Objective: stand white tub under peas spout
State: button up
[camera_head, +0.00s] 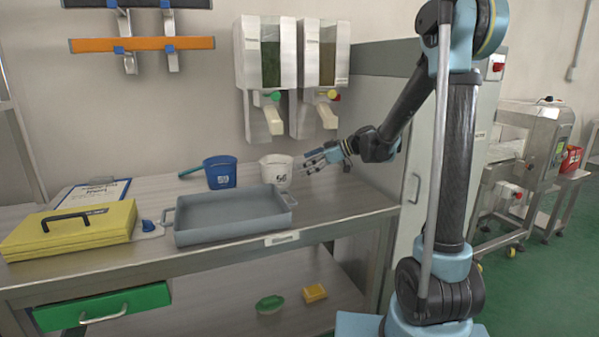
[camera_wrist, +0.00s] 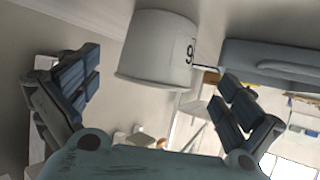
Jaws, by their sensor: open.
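The white tub (camera_head: 275,168), marked with a dark number, stands upright on the steel worktop behind the grey tray. It also shows in the wrist view (camera_wrist: 155,50), just beyond and between my fingertips. My gripper (camera_head: 312,163) is open, just right of the tub, reaching toward it from the right. Its two spread fingers show in the wrist view (camera_wrist: 152,80) with nothing held between them. The left wall dispenser has green contents, likely peas, and a pale spout (camera_head: 270,120) with a green knob. The tub appears roughly below this spout; exact depth alignment cannot be told.
A second dispenser spout (camera_head: 326,115) hangs at right. A blue tub (camera_head: 220,172) stands left of the white one. The grey tray (camera_head: 230,228) lies in front, with a yellow case (camera_head: 70,232) at left. Worktop right of the tray is clear.

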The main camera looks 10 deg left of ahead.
jog(key=shift+s+d+r, duration=0.1)
jog(key=shift+s+d, duration=0.05)
jog(key=shift+d, duration=0.15)
jog(key=s+d+f+m+h, duration=0.1)
jog(key=s+d+m+h, duration=0.1)
jog(key=s+d, duration=0.2)
jog(key=s+d+f+m+t+h, duration=0.1)
jog(key=s+d+m, duration=0.2)
jog(key=s+d, duration=0.2)
jog(key=s+d+f+m+h, duration=0.1)
jog(key=s+d+m+h, duration=0.1)
jog(key=s+d, duration=0.2)
jog(key=shift+s+d+t+h, duration=0.15)
jog(key=shift+d+t+h, duration=0.15)
jog(key=shift+d, duration=1)
jog(key=s+d+f+m+h, duration=0.3)
jog(key=s+d+f+m, duration=0.2)
jog(key=s+d, duration=0.3)
jog(key=s+d+f+m+h, duration=0.4)
jog(key=s+d+f+m, duration=0.1)
jog(key=s+d, duration=0.4)
jog(key=shift+s+d, duration=0.2)
jog(key=shift+d, duration=0.65)
